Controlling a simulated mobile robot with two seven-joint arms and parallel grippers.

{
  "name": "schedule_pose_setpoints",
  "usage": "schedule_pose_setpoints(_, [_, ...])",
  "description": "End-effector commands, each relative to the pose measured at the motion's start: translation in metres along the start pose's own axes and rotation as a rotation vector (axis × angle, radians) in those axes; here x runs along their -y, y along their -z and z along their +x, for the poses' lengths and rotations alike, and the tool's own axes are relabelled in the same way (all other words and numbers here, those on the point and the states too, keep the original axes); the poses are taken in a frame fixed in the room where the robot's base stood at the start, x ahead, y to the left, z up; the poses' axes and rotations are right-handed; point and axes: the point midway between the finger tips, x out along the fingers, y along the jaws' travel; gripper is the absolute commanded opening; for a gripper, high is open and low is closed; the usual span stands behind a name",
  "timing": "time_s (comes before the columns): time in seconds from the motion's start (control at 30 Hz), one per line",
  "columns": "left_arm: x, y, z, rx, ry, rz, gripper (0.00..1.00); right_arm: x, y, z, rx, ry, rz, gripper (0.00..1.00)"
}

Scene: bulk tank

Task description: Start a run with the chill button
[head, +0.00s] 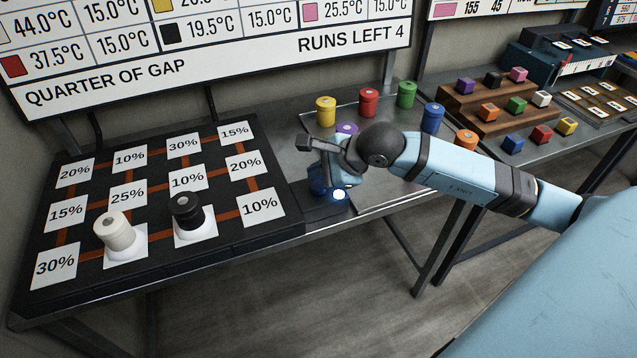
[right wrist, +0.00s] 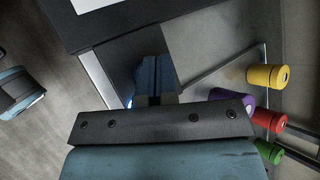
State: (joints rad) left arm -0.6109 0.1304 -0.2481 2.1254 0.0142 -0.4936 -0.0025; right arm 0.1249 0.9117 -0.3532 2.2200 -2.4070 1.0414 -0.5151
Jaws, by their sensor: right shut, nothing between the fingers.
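My right gripper (head: 318,182) is shut and empty, with its dark blue fingers pointing down at the table's front edge, just right of the black board. Its fingers also show in the right wrist view (right wrist: 153,80). A glowing blue-white spot (head: 339,195) shows right beside the fingertips; it looks like a lit button, the likely chill button, mostly hidden by the gripper. I cannot tell whether the fingers touch it. My left gripper is not in view.
The black board (head: 130,225) with percent cards carries a white canister (head: 113,232) and a black canister (head: 186,213). Several coloured canisters, such as the yellow one (head: 325,112), stand behind my right arm. The sign above reads "RUNS LEFT 4".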

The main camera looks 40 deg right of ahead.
Motion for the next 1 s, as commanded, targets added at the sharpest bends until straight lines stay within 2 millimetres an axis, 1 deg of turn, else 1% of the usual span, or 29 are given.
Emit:
schedule_pose_setpoints(0.27, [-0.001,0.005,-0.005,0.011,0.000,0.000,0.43,0.014,-0.013,-0.019,0.001,0.002,-0.001,0.00])
schedule_pose_setpoints(0.5, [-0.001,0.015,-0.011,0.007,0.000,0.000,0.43,0.024,-0.024,-0.033,0.001,0.001,0.000,0.00])
schedule_pose_setpoints(0.7, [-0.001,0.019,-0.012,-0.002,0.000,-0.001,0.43,0.025,-0.025,-0.034,0.000,0.000,0.000,0.00])
schedule_pose_setpoints(1.0, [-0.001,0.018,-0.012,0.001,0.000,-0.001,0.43,0.025,-0.024,-0.034,0.000,0.000,0.000,0.00])
